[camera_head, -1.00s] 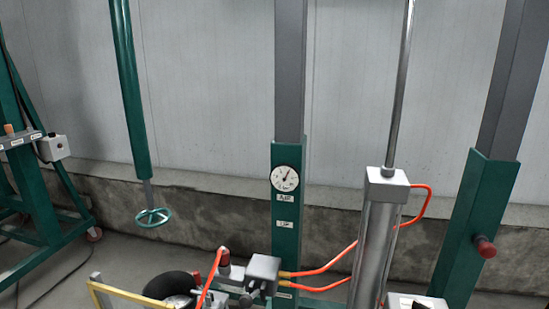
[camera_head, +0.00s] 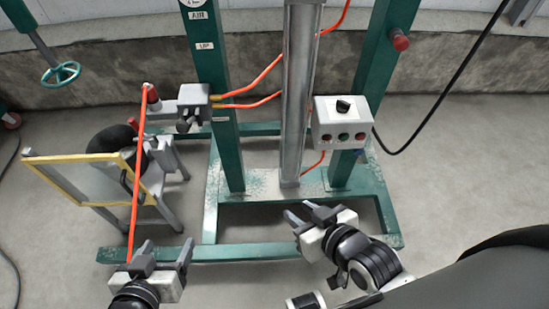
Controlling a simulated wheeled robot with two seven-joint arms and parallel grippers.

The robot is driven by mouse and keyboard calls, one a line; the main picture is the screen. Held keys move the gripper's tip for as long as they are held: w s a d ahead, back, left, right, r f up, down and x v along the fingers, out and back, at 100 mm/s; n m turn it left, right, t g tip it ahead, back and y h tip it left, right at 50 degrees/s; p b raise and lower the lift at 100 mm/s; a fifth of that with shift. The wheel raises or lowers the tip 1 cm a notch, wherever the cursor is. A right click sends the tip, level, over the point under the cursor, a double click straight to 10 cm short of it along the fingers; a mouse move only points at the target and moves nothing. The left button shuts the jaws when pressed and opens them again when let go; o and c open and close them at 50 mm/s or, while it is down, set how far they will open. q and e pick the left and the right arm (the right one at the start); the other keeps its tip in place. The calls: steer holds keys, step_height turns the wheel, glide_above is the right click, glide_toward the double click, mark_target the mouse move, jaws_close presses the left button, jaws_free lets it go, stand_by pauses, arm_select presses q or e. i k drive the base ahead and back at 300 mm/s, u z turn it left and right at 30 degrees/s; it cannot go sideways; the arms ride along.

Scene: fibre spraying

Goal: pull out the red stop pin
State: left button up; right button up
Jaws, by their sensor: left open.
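The red stop pin (camera_head: 399,39) shows as a red knob on the side of the right green post (camera_head: 382,85). It sits in the post, and its inner end is hidden. My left gripper (camera_head: 165,248) is open and empty at the bottom left, far from the pin. My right gripper (camera_head: 299,210) is low in the middle, in front of the frame's base. Its fingertips appear apart with nothing between them. It is well below and to the left of the pin.
A grey control box (camera_head: 340,124) with buttons hangs below the pin, with a black cable (camera_head: 425,128) to its right. A metal cylinder (camera_head: 299,90) stands between the green posts. Orange hoses (camera_head: 255,82) run left. A yellow-edged panel (camera_head: 85,180) stands at left.

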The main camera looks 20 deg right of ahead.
mark_target(400, 43)
steer(key=z, duration=1.9)
steer(key=i, duration=0.4)
